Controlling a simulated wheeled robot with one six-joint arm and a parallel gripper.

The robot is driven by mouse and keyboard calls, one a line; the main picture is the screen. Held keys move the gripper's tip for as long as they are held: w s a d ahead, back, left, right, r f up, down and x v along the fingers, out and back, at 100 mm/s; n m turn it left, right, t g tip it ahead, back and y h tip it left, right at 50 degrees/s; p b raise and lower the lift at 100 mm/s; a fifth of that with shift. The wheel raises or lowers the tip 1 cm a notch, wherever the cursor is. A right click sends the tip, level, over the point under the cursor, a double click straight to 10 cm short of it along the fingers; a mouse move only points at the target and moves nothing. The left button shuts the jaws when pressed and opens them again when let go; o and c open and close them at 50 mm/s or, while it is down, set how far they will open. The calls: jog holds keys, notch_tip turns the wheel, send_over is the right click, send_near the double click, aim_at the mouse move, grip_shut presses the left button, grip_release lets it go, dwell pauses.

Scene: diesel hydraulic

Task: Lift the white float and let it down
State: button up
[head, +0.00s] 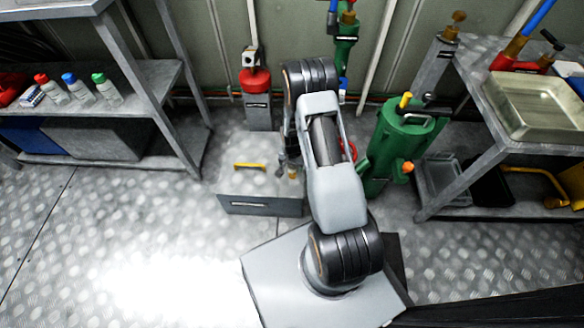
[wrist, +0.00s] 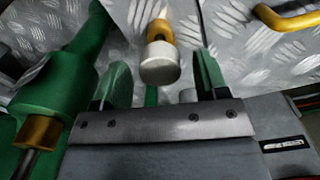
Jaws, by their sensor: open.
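In the wrist view, a short off-white cylinder (wrist: 160,62) on a brass stem (wrist: 160,31) matches the white float. It lies between the two green fingers of my gripper (wrist: 163,75), with visible gaps on both sides in the picture. The gripper is open, and I see no contact with the float. I cannot tell how far the float is from the fingertips in depth. In the head view, my arm hides most of this spot; a small brass part (head: 292,172) shows beside the arm, and I cannot make out the float there.
A grey box (head: 262,206) with a yellow handle (head: 250,166) stands left of my arm. A green cylinder (head: 396,140) stands close on the right; green pipework (wrist: 60,85) fills the wrist view's left. Shelves (head: 150,80) and a bench (head: 470,160) flank the space. The left floor is clear.

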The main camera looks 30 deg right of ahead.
jog(key=shift+f, duration=0.4)
grip_shut()
notch_tip(320, 180, up, 8)
jog(key=p, duration=0.5)
jog(key=shift+f, duration=0.1)
jog(key=shift+r, duration=0.2)
jog(key=shift+f, duration=0.2)
grip_release()
notch_tip(320, 180, up, 14)
jog(key=p, duration=0.4)
jog(key=shift+p, duration=0.3)
